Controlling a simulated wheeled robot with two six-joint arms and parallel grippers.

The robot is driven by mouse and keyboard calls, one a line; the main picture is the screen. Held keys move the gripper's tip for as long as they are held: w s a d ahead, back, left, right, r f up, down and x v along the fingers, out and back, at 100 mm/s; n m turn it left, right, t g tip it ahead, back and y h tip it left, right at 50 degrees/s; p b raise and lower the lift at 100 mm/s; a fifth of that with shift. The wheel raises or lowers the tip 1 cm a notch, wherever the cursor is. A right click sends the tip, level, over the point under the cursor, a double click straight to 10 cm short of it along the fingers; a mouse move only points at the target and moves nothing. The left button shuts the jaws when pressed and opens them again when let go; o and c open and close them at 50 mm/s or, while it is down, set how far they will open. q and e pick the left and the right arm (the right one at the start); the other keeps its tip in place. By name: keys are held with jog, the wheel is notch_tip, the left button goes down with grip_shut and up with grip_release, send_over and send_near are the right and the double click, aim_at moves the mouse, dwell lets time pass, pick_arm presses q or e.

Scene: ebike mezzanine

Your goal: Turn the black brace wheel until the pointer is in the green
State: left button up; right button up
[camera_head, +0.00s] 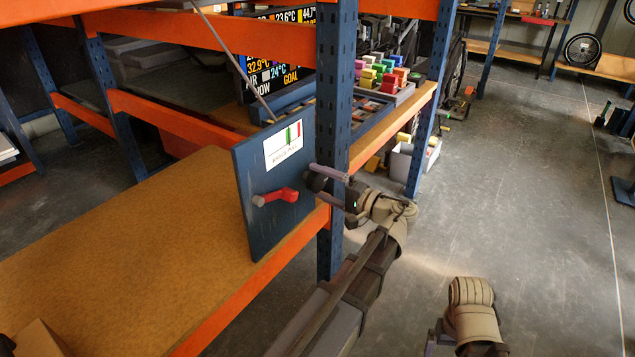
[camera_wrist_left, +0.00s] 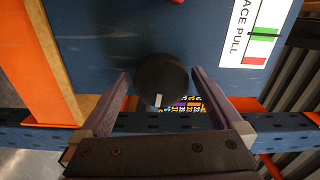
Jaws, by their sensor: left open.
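The black brace wheel (camera_wrist_left: 161,80) shows in the left wrist view on the blue panel, with a small white mark on its rim. My left gripper (camera_wrist_left: 160,88) is open, one finger on each side of the wheel; I cannot tell whether they touch it. In the head view my left gripper (camera_head: 328,186) is at the panel's right edge. The gauge label (camera_head: 284,144) on the panel has white, green and red parts; it also shows in the left wrist view (camera_wrist_left: 257,32). A thin dark line crosses the green, seemingly the pointer. My right gripper is out of view.
The blue panel (camera_head: 262,225) stands on an orange-edged rack shelf and carries a red handle (camera_head: 277,196). A blue rack upright (camera_head: 333,100) is close beside my left gripper. Coloured bins (camera_head: 380,75) stand behind. The grey floor (camera_head: 510,190) at right is open.

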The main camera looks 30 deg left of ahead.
pick_arm(q)
jog(key=d, duration=0.6)
jog(key=shift+s+d, duration=0.3)
jog(key=shift+d, duration=0.05)
jog(key=shift+w+a, duration=0.2)
jog(key=shift+a, duration=1.8)
jog(key=shift+w+a, duration=0.15)
jog(key=shift+a, duration=1.8)
